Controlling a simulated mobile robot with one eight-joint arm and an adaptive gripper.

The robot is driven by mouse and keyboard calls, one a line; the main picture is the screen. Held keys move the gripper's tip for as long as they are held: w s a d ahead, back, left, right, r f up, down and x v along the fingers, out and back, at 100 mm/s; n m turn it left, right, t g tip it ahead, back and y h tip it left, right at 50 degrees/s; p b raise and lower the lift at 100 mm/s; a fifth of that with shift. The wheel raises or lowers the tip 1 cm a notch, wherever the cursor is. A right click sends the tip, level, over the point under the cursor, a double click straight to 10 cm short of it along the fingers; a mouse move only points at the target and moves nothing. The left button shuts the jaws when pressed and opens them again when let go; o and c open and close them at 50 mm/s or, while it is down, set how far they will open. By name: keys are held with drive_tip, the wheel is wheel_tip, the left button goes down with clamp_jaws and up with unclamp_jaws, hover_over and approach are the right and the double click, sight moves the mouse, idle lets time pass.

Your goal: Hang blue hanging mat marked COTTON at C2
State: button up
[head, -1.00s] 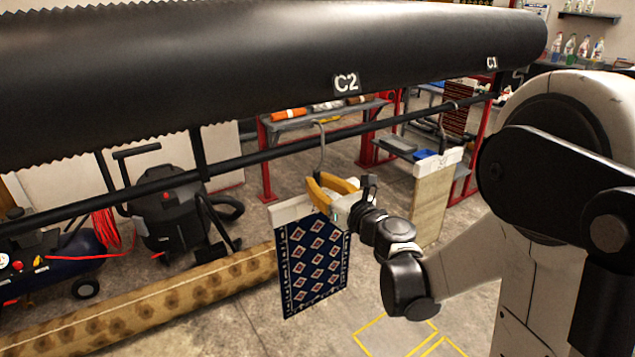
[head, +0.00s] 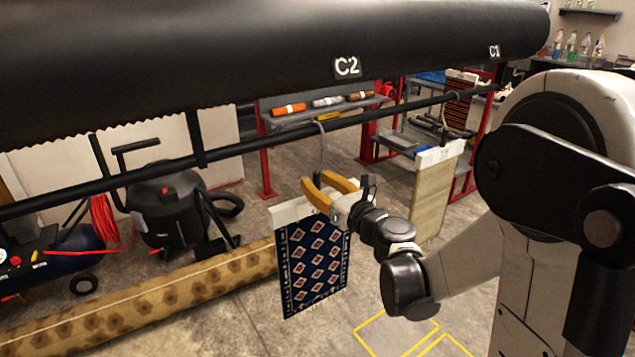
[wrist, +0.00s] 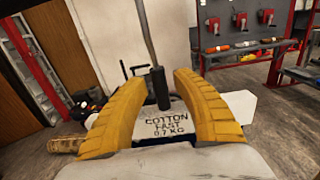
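The blue mat (head: 312,268) with red and white diamonds hangs upright from a white hanger bar (head: 287,213). The bar's label (wrist: 166,124) reads COTTON, FAST, 0.7 KG in the wrist view. Its grey hook (head: 320,128) reaches up to the black rail (head: 250,147) and appears to loop over it, a little left of the C2 sign (head: 347,67). My gripper (head: 322,184) is at the hanger's neck. Its yellow fingers (wrist: 161,80) stand apart on either side of the black stem (wrist: 160,88), with gaps visible. Contact between hook and rail is too small to confirm.
A beige mat (head: 432,195) hangs on the rail to the right, near the C1 sign (head: 494,51). A big black roller (head: 200,60) lies above the rail.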

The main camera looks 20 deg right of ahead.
drive_tip(key=shift+s, duration=0.15)
drive_tip(key=v, duration=1.2)
drive_tip(key=d+r+m+t+h, duration=0.1)
drive_tip(key=d+r+m+h, duration=0.25)
drive_tip(key=m, duration=0.65)
drive_tip(key=d+r+m+h, duration=0.3)
drive_tip(key=r+m+h, duration=0.15)
drive_tip(key=m, duration=0.45)
drive_tip(key=s+a+f+m+g+y, duration=0.1)
drive_tip(key=s+a+f+m+g, duration=0.4)
drive_tip(key=s+f+m, duration=0.2)
drive_tip(key=s+a+f+m+g+y, duration=0.1)
drive_tip(key=s+a+f+m+g, duration=0.4)
drive_tip(key=s+m, duration=0.5)
wheel_tip(320, 180, down, 3)
drive_tip(key=m+g, duration=0.1)
drive_tip(key=m, duration=0.2)
drive_tip(key=shift+s+a+r+m, duration=0.2)
drive_tip(key=shift+s+a+m, duration=0.1)
drive_tip(key=shift+s, duration=0.1)
